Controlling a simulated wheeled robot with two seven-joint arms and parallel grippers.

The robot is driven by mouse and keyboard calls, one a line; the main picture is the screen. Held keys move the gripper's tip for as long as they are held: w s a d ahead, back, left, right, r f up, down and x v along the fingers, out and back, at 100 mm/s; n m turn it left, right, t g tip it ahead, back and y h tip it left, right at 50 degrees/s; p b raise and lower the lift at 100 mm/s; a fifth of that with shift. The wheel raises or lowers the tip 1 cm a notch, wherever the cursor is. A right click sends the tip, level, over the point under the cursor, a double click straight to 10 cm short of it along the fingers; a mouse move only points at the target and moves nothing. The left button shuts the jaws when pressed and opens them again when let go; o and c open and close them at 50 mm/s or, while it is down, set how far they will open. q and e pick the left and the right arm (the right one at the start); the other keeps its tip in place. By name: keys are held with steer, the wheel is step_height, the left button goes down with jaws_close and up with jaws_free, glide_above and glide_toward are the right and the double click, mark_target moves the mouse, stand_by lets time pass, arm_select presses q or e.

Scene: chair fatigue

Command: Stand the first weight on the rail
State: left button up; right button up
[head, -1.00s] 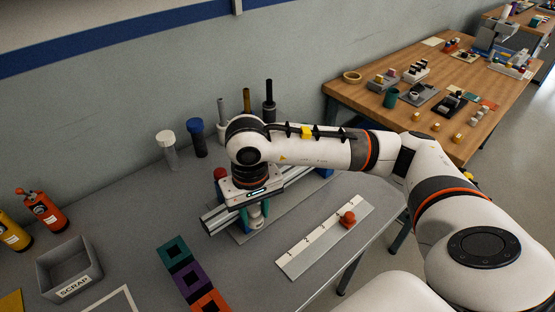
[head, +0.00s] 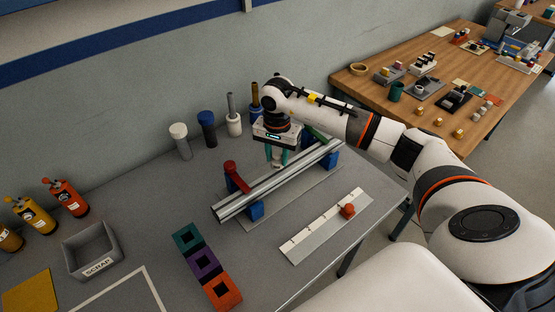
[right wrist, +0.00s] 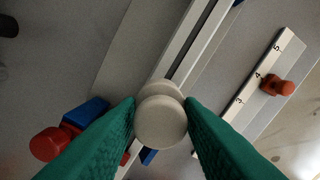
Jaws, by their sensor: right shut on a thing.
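My right gripper (head: 277,160) is above the middle of the metal rail (head: 240,203). In the right wrist view its green fingers (right wrist: 160,125) are shut on a pale round weight (right wrist: 160,122), seen end-on. A second pale round edge shows just behind it. The rail (right wrist: 200,40) runs beneath, towards the upper right. I cannot tell whether the weight touches the rail. The rail rests on blue supports (head: 256,210), with a red-topped piece (head: 231,168) at its back near the left end. My left gripper is not in view.
Several upright posts stand by the wall, including a white-capped one (head: 179,130) and a blue one (head: 206,118). A numbered strip (head: 310,239) with a red slider (head: 347,211) lies in front. Coloured square blocks (head: 203,262) and a scrap bin (head: 92,250) are left.

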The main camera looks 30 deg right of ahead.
mark_target(277, 163)
step_height(277, 163, down, 2)
steer(key=shift+f+p, duration=0.2)
steer(key=shift+p, duration=0.15)
steer(key=shift+f, duration=0.35)
steer(key=o, duration=0.6)
steer(key=shift+f+b, duration=0.1)
steer(key=shift+b, duration=0.2)
steer(key=o, duration=0.5)
steer(key=shift+c, duration=0.2)
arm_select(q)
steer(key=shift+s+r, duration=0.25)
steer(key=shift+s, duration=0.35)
